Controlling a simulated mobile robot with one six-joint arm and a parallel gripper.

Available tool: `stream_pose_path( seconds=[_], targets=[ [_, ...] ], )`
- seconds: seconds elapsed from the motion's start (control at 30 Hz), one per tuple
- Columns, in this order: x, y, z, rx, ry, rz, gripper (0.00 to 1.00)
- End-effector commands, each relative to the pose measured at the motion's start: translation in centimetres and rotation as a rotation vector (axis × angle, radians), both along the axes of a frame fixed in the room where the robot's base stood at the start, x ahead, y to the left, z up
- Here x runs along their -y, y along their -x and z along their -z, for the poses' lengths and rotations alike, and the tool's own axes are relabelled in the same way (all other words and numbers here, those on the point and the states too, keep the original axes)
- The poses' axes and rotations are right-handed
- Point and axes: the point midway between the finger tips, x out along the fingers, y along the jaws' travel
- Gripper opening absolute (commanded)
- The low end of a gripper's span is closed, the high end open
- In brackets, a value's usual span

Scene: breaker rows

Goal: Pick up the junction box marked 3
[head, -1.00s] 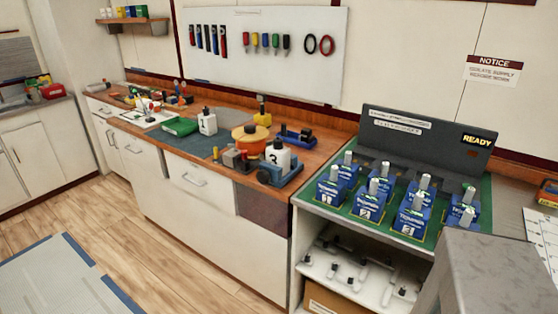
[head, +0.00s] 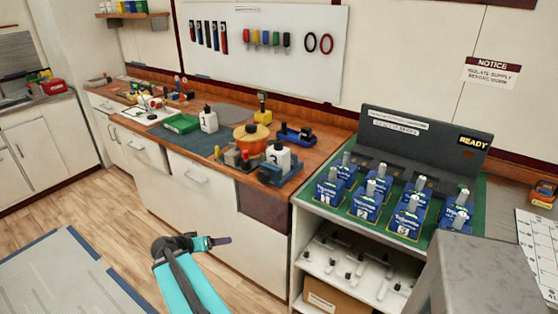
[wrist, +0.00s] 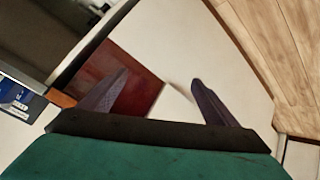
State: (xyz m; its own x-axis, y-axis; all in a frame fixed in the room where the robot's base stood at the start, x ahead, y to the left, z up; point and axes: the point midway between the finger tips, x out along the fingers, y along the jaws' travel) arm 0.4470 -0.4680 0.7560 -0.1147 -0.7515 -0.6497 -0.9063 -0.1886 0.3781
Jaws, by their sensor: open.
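Several blue junction boxes with grey levers stand in two rows on a green mat (head: 318,207) on the right-hand bench. The one that appears marked 3 (head: 406,222) is in the front row, right of the boxes marked 1 (head: 327,190) and 2 (head: 367,207). My gripper (head: 222,241) is well left of the boxes, in front of the white cabinets. In the wrist view my gripper (wrist: 159,80) is open and empty, facing a cabinet front. Part of one blue box (wrist: 14,93) shows at that view's left edge; its number is unclear.
A white bottle marked 3 (head: 279,160) and one marked 1 (head: 208,121) stand on the wooden bench among tools. A dark panel (head: 425,141) reading READY stands behind the boxes. A grey block (head: 488,275) fills the lower right.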

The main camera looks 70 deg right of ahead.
Motion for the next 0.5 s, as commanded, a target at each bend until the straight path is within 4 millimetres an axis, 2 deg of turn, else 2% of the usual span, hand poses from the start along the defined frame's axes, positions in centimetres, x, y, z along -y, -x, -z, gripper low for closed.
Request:
stream_pose_path(
  seconds=[0.03, 0.2, 0.3, 0.4, 0.5],
  targets=[
    [2.5, 0.8, -3.0, 0.040, 0.057, 0.044, 0.83],
    [9.2, 3.8, -11.5, 0.167, 0.247, 0.167, 0.83],
    [12.6, 6.0, -16.6, 0.235, 0.357, 0.228, 0.83],
    [15.1, 8.2, -20.9, 0.289, 0.452, 0.275, 0.83],
    [16.7, 9.9, -24.1, 0.330, 0.522, 0.307, 0.83]
  ],
)
